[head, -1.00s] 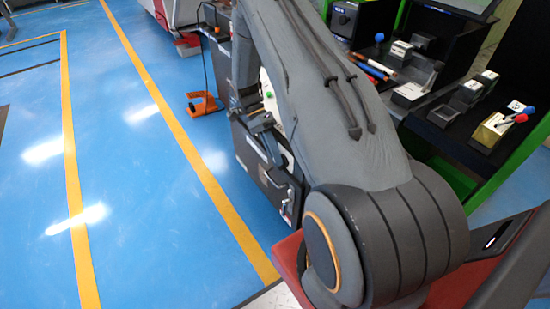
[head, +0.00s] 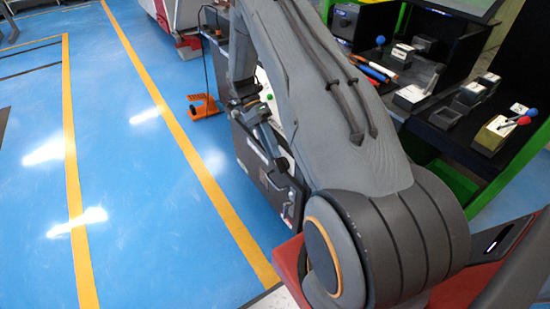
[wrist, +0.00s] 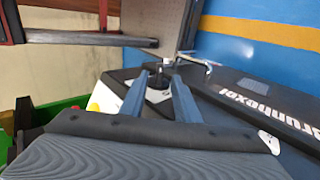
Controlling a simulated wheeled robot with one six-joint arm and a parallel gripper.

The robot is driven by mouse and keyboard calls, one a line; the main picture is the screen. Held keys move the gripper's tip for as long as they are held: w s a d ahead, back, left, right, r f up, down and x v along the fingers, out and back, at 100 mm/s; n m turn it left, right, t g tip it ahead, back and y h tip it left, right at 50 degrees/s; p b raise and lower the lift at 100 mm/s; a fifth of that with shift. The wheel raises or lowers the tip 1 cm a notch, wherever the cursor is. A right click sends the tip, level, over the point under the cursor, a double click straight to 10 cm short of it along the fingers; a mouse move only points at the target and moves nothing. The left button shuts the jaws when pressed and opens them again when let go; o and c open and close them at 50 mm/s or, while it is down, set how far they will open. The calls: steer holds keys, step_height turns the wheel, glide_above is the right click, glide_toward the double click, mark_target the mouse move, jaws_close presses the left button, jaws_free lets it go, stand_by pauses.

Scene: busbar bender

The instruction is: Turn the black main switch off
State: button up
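The black main switch (wrist: 159,82) shows in the wrist view as a small dark knob on a white plate on top of the machine cabinet. My gripper (wrist: 161,77) is open, with one blue-grey finger on each side of the knob. The fingers look apart from the knob, with a gap on both sides; I cannot tell how deep they reach around it. The switch's pointing direction is not clear. In the head view my arm hides the switch, and the cabinet (head: 258,165) shows only partly beside my forearm.
In the wrist view, white lettering (wrist: 268,105) runs along the dark cabinet top, and a metal bar (wrist: 90,39) crosses the upper left. In the head view, an orange foot pedal (head: 203,106) lies on the blue floor, and a workbench with levers (head: 493,134) stands at the right.

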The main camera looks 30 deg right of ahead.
steer(key=v, duration=0.4)
